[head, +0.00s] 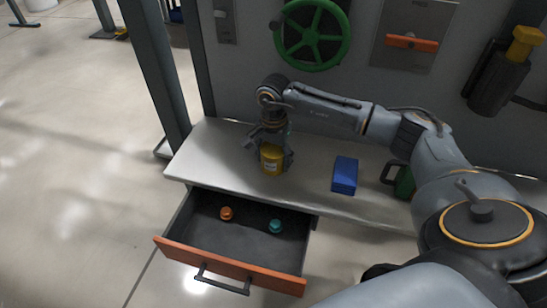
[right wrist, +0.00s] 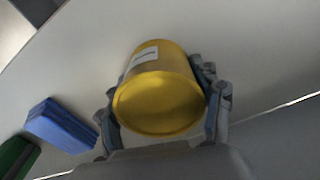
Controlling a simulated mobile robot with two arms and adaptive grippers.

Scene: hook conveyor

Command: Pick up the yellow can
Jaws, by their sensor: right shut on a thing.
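The yellow can (head: 271,160) stands at the left part of the light grey counter (head: 215,146). It has a pale label on its side. My right gripper (head: 268,152) reaches down over it from above, its fingers on either side of the can. In the right wrist view the yellow can (right wrist: 160,92) fills the space between the fingers of my right gripper (right wrist: 166,108), which is shut on it. I cannot tell whether the can still touches the counter. My left gripper is not in view.
A blue box (head: 345,175) and a green mug (head: 404,182) stand to the right on the counter. Below, an open drawer (head: 228,264) holds an orange knob-like object (head: 226,213) and a teal one (head: 276,226). A green valve wheel (head: 313,35) is on the wall behind.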

